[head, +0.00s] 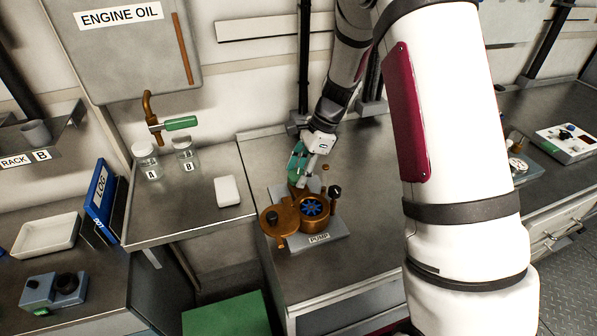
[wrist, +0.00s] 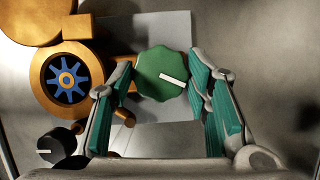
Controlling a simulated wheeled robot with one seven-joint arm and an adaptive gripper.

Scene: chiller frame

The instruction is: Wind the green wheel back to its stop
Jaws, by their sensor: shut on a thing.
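The green wheel (wrist: 153,72) has a scalloped rim and a white mark on its face, which points right and slightly down in the wrist view. My gripper (wrist: 161,80) is shut on the wheel, one teal-padded finger on either side of it. In the head view my gripper (head: 299,172) reaches down behind the brass pump (head: 291,225), and the wheel is mostly hidden there. The wheel's stop cannot be made out.
The pump has a blue impeller (head: 311,207) and an opened round brass cover (head: 277,221). A black knob (head: 335,191) stands beside it. A white block (head: 227,190), jars A (head: 146,161) and B (head: 187,155) and a green-handled tap (head: 180,123) are to the left.

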